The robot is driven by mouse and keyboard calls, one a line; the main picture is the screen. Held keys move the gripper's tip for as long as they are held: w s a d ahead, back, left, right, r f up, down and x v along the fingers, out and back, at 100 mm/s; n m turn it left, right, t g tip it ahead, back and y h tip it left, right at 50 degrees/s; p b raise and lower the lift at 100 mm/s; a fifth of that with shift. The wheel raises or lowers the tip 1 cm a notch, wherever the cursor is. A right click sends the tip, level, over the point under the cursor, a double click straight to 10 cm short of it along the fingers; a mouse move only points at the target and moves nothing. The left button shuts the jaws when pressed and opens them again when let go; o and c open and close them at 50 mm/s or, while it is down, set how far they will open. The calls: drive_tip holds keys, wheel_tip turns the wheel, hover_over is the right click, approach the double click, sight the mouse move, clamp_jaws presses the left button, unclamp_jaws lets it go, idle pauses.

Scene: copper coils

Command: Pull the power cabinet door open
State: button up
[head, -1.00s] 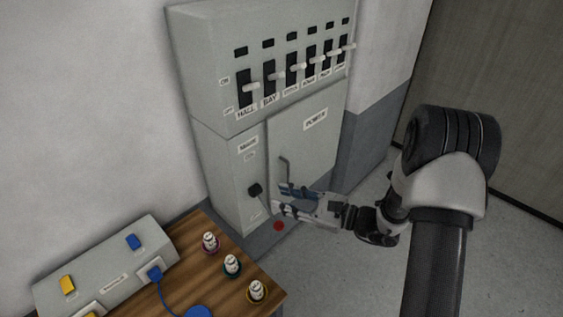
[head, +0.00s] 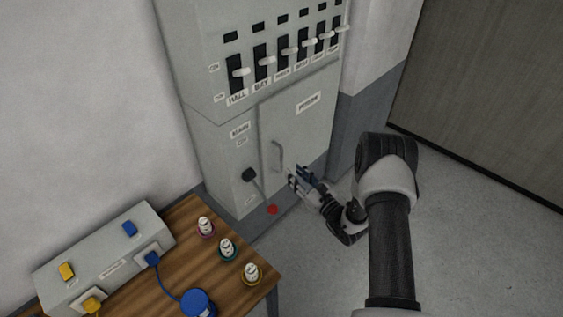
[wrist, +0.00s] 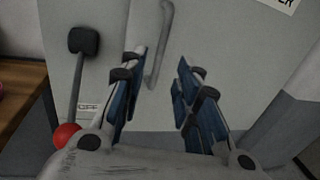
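The power cabinet door (head: 306,125) is a grey panel with a POWER label, and it looks closed. Its upright bar handle (head: 277,156) is on the left side of the door. In the wrist view the handle (wrist: 161,45) lies ahead of the fingertips and between them in the picture. My gripper (head: 301,180) is in front of the door, just right of the handle's lower end. In the wrist view my gripper (wrist: 160,70) is open with blue-padded fingers and nothing held. Whether it touches the handle cannot be told.
A wooden table (head: 183,243) at lower left holds a grey switch box (head: 107,258) and several small coils. The floor (head: 460,230) at right is clear.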

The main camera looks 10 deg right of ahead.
sight(282, 161)
drive_tip(key=b+x, duration=0.1)
drive_tip(key=x, duration=0.7)
drive_tip(key=shift+w+a, duration=0.15)
drive_tip(key=shift+w, duration=0.2)
drive_tip(key=shift+c, duration=0.5)
clamp_jaws()
